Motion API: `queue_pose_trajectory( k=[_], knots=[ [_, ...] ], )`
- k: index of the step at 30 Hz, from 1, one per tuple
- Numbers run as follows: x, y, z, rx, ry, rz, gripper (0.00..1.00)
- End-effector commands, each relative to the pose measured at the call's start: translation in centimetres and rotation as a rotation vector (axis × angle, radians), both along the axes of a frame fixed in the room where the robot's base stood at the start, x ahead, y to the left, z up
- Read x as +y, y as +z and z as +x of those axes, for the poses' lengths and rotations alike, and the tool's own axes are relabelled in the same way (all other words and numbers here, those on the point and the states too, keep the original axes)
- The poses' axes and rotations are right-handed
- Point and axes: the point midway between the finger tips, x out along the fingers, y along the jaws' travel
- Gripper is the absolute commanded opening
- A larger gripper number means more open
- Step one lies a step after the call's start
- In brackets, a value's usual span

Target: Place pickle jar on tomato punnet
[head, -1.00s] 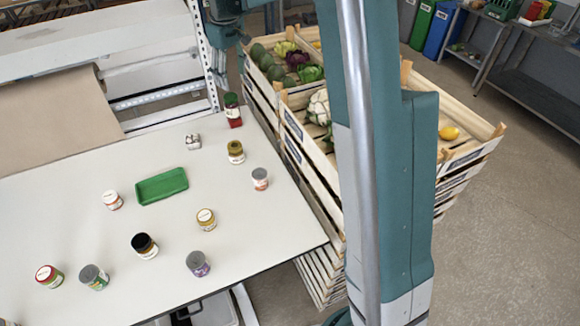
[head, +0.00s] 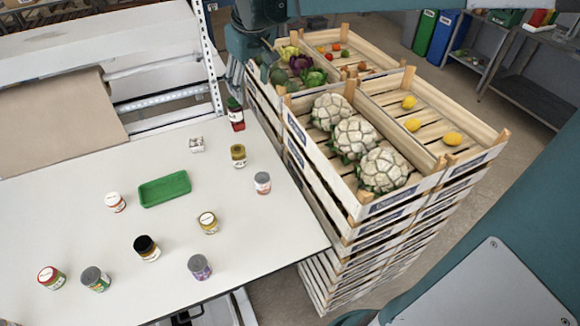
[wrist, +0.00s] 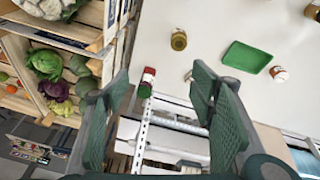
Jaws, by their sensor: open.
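An olive-green jar with a pale label (head: 238,156), likely the pickle jar, stands upright on the white table; it also shows in the wrist view (wrist: 179,40). I cannot read its label. A shallow green tray (head: 164,188), the likeliest punnet, lies flat to its left and looks empty; it also shows in the wrist view (wrist: 247,56). I cannot make out tomatoes in it. My gripper (wrist: 158,82) is open and empty, its two fingers spread wide high above the scene.
A red and dark green container (head: 236,115) stands at the table's back corner, near a small white item (head: 197,145). Several other jars stand around the tray, including a black-lidded one (head: 146,248). Stacked wooden crates (head: 340,222) with vegetables stand beside the table's right edge.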

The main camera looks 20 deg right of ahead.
Motion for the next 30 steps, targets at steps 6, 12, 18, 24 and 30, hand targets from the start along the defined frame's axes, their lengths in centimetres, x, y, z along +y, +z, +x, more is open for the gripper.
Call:
queue_pose_trajectory(
  k=[6, 12, 18, 24, 30],
  knots=[
    [0.0, 0.5, -4.6, -0.042, -0.040, 0.014, 0.55],
    [0.0, 0.4, -8.7, -0.080, -0.075, 0.027, 0.55],
    [0.0, -0.1, -12.7, -0.118, -0.110, 0.042, 0.55],
    [0.0, -1.0, -16.5, -0.155, -0.146, 0.060, 0.55],
    [0.0, -2.2, -20.2, -0.194, -0.180, 0.077, 0.55]
  ],
)
